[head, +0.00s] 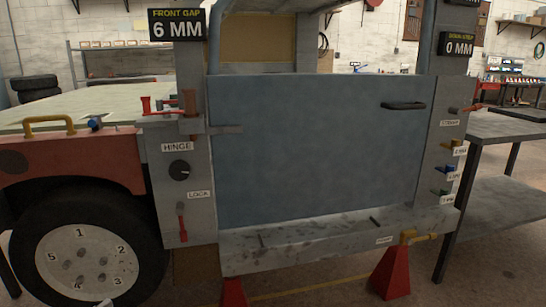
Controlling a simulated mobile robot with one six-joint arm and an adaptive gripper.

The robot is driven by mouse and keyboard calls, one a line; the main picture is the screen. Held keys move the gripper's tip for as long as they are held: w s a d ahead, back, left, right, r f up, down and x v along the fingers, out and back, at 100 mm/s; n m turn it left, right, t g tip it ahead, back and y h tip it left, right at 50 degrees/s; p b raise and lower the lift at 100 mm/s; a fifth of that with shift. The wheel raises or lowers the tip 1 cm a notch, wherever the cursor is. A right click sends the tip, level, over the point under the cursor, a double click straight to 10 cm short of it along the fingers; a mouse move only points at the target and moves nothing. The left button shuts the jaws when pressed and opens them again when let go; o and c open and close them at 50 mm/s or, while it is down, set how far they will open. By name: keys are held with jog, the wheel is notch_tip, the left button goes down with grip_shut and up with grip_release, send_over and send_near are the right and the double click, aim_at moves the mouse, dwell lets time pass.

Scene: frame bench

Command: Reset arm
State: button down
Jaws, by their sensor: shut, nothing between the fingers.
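Neither my arm nor my gripper shows in the head view. The frame bench fills the middle, with a blue-grey door panel (310,150) standing upright in its frame. The door has a dark handle (403,106) at its upper right. A grey post on the left carries a black dial (179,171) under a HINGE label and a red lever (183,224) below the LOCK label. A display (177,25) above reads FRONT GAP 6 MM. Another display (458,44) at the upper right reads 0 MM.
A red fender with a numbered wheel (80,262) stands at the left. Small coloured fittings line the right post. A dark metal table (505,128) stands close on the right. Red stands (391,275) support the sill (330,237). Tyres and shelves are farther back.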

jog(key=w+d+f+m+g+h+p, duration=0.1)
jog(key=w+d+f+m+g, duration=0.3)
jog(key=d, duration=0.6)
jog(key=w+d+g+p, duration=0.25)
jog(key=w+d, duration=0.35)
jog(key=d, duration=0.4)
jog(key=w+d+f+m+g+h+p, duration=0.1)
jog(key=w+d+f+m+g, duration=0.15)
jog(key=w+d, duration=0.55)
jog(key=s+d+f+m+g+y+p, duration=0.15)
jog(key=s+d+m+g+y, duration=0.25)
jog(key=d, duration=1.2)
jog(key=s+d+m+g+y+p, duration=0.3)
jog(key=s+d+y, duration=0.1)
jog(key=d, duration=1.2)
notch_tip(320, 180, up, 38)
jog(key=p, duration=3.8)
jog(key=shift+f, duration=0.2)
